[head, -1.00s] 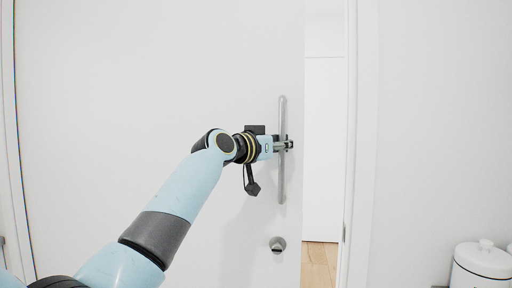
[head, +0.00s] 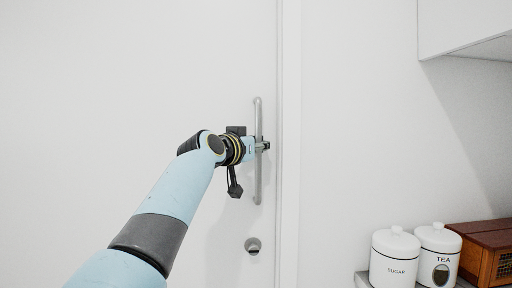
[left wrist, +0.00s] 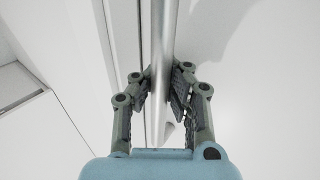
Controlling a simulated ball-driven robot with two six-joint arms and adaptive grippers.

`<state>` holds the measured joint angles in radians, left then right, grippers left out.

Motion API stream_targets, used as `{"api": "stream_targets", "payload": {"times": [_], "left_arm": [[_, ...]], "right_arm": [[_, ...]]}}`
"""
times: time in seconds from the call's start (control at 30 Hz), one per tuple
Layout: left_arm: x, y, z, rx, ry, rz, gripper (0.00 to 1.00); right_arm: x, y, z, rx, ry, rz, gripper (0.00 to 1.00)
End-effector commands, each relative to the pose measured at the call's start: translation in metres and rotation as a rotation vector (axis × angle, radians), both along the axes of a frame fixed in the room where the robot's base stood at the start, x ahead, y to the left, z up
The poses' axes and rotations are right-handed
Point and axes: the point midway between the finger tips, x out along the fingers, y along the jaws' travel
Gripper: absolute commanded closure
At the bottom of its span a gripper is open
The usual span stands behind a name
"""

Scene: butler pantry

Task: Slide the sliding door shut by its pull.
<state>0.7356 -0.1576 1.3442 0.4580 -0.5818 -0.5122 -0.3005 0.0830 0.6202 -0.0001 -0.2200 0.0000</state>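The white sliding door (head: 110,80) fills the left and middle of the head view. Its right edge meets the white door frame (head: 291,120), and I see no opening between them. The pull (head: 258,181) is a long upright silver bar near that edge. My left gripper (head: 263,146) is at about the middle of the bar, its fingertips around it. In the left wrist view the pull (left wrist: 162,35) runs between the two finger pads of the gripper (left wrist: 164,84), which are closed on it. My right gripper is not in view.
A round silver lock fitting (head: 253,245) sits on the door below the pull. To the right, a sugar canister (head: 394,262), a tea canister (head: 438,258) and a brown wooden box (head: 488,255) stand on a counter. A white cupboard (head: 465,25) hangs above.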

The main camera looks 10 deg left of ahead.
Motion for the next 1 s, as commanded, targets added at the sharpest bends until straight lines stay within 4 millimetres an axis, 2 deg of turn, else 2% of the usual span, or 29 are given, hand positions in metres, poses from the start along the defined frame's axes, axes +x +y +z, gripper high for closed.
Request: {"api": "stream_targets", "payload": {"times": [0.03, 0.3, 0.33, 0.67, 0.77, 1.0], "left_arm": [[-0.001, -0.004, -0.007, -0.006, 0.016, -0.009, 0.97], [-0.001, -0.002, -0.005, -0.003, 0.011, -0.006, 0.61], [-0.001, -0.002, -0.004, -0.003, 0.011, -0.005, 0.6], [-0.004, 0.001, -0.003, 0.0, 0.005, -0.002, 0.6], [-0.015, 0.006, -0.003, 0.0, 0.004, -0.001, 0.6], [-0.063, 0.022, -0.003, -0.001, 0.006, -0.002, 0.6]], "right_arm": [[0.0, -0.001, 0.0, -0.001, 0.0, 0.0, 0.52], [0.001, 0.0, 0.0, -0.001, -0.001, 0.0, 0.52], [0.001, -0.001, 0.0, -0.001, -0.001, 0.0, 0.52], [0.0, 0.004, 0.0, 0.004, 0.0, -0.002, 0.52], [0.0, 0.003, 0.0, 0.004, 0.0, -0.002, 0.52], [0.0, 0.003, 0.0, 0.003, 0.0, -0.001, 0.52]]}}
